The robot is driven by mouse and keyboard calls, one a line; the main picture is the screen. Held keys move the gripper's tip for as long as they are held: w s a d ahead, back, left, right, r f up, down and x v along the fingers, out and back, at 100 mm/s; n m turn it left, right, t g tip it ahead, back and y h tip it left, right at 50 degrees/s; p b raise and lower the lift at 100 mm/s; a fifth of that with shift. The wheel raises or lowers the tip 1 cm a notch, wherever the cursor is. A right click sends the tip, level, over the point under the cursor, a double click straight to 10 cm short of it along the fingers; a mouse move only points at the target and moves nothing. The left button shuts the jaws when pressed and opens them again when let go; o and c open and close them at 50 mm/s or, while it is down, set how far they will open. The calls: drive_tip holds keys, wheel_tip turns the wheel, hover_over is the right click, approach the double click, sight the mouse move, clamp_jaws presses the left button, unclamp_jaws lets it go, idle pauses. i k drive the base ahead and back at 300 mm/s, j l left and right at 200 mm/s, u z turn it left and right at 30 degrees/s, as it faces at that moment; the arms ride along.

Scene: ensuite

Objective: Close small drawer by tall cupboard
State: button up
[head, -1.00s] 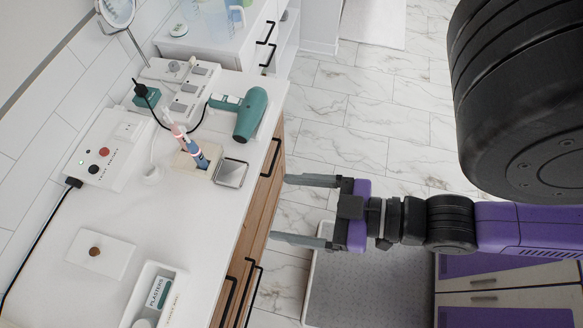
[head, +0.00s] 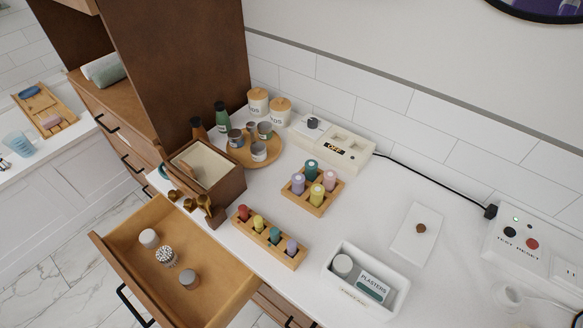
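A small wooden drawer (head: 220,268) stands pulled out from the counter at the lower left of the head view. Its front (head: 120,272) has a black bar handle (head: 134,304) and faces the lower left. Several small round items lie inside, among them a bristled one (head: 166,257). The tall brown cupboard (head: 190,65) rises behind the drawer, at the upper left. My gripper is not in view now.
The white counter (head: 300,262) holds a wooden box (head: 228,185), a rack of coloured pegs (head: 270,237) and a white plasters tray (head: 386,303). Another drawer cabinet (head: 112,118) stands left of the tall cupboard. Marble floor (head: 45,262) lies clear left of the open drawer.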

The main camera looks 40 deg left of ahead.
sight(226, 285)
drive_tip(key=k+u, duration=0.1)
drive_tip(key=u, duration=1.85)
drive_tip(key=i+j+u, duration=0.3)
drive_tip(key=j, duration=0.25)
drive_tip(key=k, duration=0.1)
